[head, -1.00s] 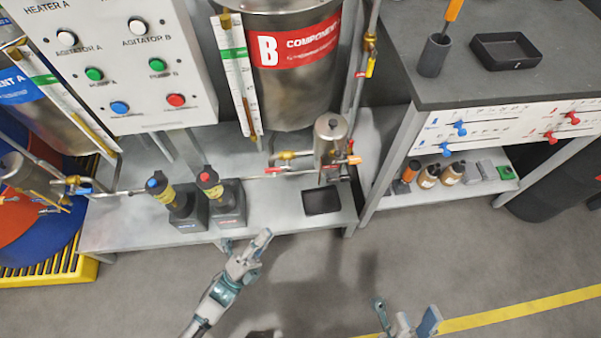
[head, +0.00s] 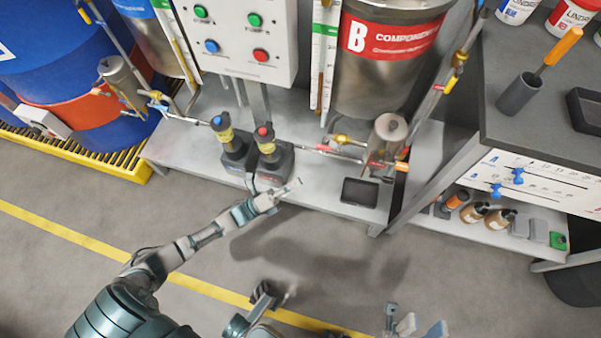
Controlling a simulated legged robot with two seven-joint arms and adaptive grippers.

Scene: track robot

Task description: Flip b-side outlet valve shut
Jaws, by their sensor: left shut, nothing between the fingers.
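The component B tank (head: 370,75) is a steel drum with a red label at the top middle. Brass valve fittings (head: 346,139) sit on the pipe below it, beside a small steel canister (head: 388,135). A red handle (head: 325,149) and an orange handle (head: 402,166) show around this piping. I cannot tell for sure which belongs to the B-side outlet valve, or its exact position. My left gripper (head: 287,189) is shut and empty, in front of the bench edge, below and left of the fittings. My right gripper (head: 412,322) is open and empty at the bottom edge, far from the valves.
Two pumps (head: 269,160) with blue and red tops stand on the low bench (head: 320,193), close to my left gripper. A dark tray (head: 360,192) lies at its right. A dark-topped table (head: 540,110) stands at the right. The floor in front is clear.

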